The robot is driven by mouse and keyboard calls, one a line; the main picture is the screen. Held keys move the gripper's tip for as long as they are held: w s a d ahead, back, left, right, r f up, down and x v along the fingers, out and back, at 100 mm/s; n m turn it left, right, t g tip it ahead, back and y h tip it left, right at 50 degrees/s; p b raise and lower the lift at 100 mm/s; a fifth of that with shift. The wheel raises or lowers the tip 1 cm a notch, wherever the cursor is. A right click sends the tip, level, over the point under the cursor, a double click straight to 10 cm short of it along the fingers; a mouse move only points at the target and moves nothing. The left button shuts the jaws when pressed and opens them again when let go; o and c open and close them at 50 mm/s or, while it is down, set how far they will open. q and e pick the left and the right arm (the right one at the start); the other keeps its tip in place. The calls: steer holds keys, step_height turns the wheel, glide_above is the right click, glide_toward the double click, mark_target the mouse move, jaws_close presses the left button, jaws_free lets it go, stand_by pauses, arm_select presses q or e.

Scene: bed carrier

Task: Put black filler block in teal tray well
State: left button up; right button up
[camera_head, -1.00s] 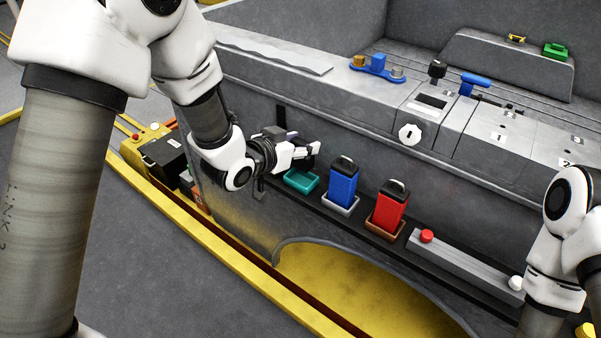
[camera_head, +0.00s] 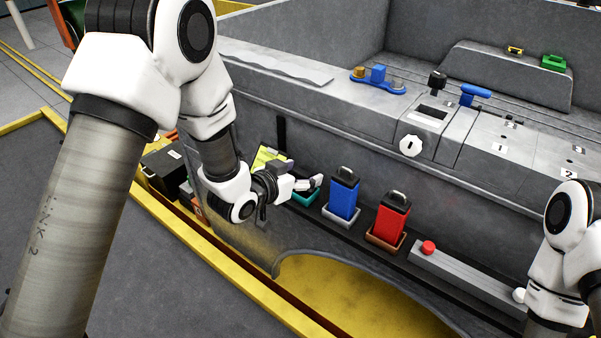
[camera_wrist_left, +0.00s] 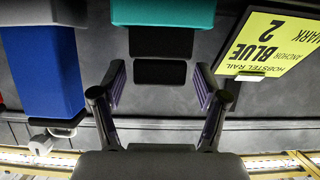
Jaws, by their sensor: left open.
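The teal tray (camera_head: 304,196) sits on the dark ledge along the carrier's side, left of the blue block, partly hidden by my left gripper (camera_head: 305,178). In the left wrist view the teal tray (camera_wrist_left: 163,12) is at the top. Black shapes (camera_wrist_left: 164,73) against it, between my finger lines, look like the black filler block; I cannot tell whether it sits in the well. My left gripper (camera_wrist_left: 158,72) is open, with its fingers apart from the black sides. In the head view the block cannot be made out. My right gripper is out of view.
A blue block (camera_head: 344,198) and a red block (camera_head: 391,221) stand in their own trays to the right. A yellow-green sign (camera_wrist_left: 265,45) is beside the teal tray. A grey bar with a red button (camera_head: 428,247) lies further right. A yellow rail runs below.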

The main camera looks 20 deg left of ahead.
arm_select(q)
steer(key=shift+r, duration=0.2)
steer(key=p+v, duration=0.7)
steer(key=v, duration=0.5)
steer(key=s+a+f+n+g+y, duration=0.1)
steer(key=s+f+g, duration=0.3)
steer(key=f, duration=0.5)
steer(key=s+a+f+n+g+y, duration=0.1)
steer(key=s+f+g+y, duration=0.15)
steer(key=s+f, duration=0.45)
steer(key=s+a+f+n+g+y, duration=0.1)
steer(key=s+f+n+g, duration=0.1)
steer(key=s+f+g, duration=0.4)
steer(key=s+f, duration=0.4)
steer(key=s, duration=0.4)
steer(key=shift+a+f+b, duration=0.2)
steer(key=shift+a+b, duration=0.1)
steer(key=shift+b, duration=0.05)
